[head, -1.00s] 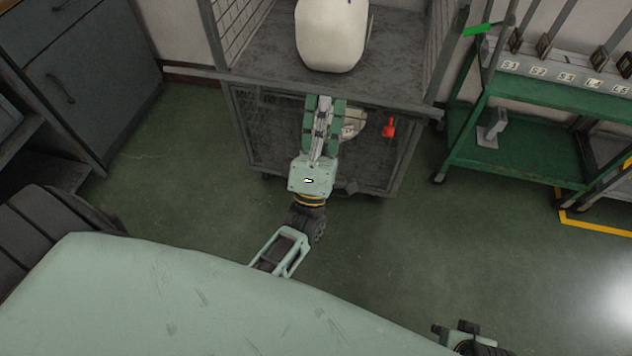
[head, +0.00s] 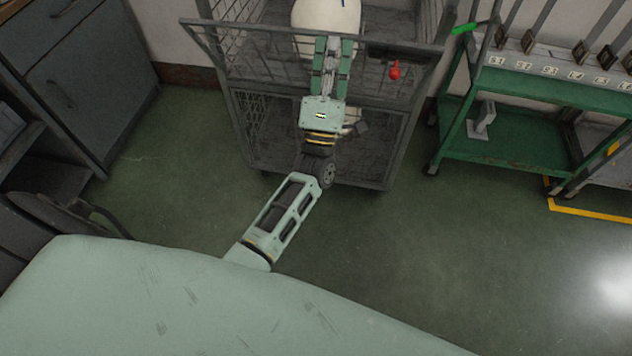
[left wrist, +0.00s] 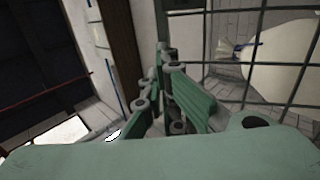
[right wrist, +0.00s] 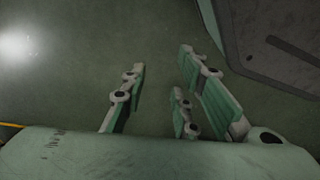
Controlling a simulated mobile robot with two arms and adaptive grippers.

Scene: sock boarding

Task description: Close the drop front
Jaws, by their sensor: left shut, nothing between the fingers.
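The drop front (head: 235,62) is the barred front panel of the grey cage trolley (head: 240,130). It stands raised but leaning outward toward me, its top rail away from the trolley's side walls. A red handle (head: 395,71) sits on its right part. My left gripper (head: 333,42) is shut and empty, and overlaps the middle of the panel from the front; contact cannot be told. The left wrist view shows the shut fingers (left wrist: 165,55) beside the panel's dark bars. My right gripper (right wrist: 155,78) is open and empty over the floor, out of the head view.
A pale sack (head: 322,14) sits on the trolley's upper deck behind the panel, with another pale item (head: 352,118) below. A green rack (head: 500,150) stands close on the right, a grey cabinet (head: 80,75) on the left. Green floor before the trolley is clear.

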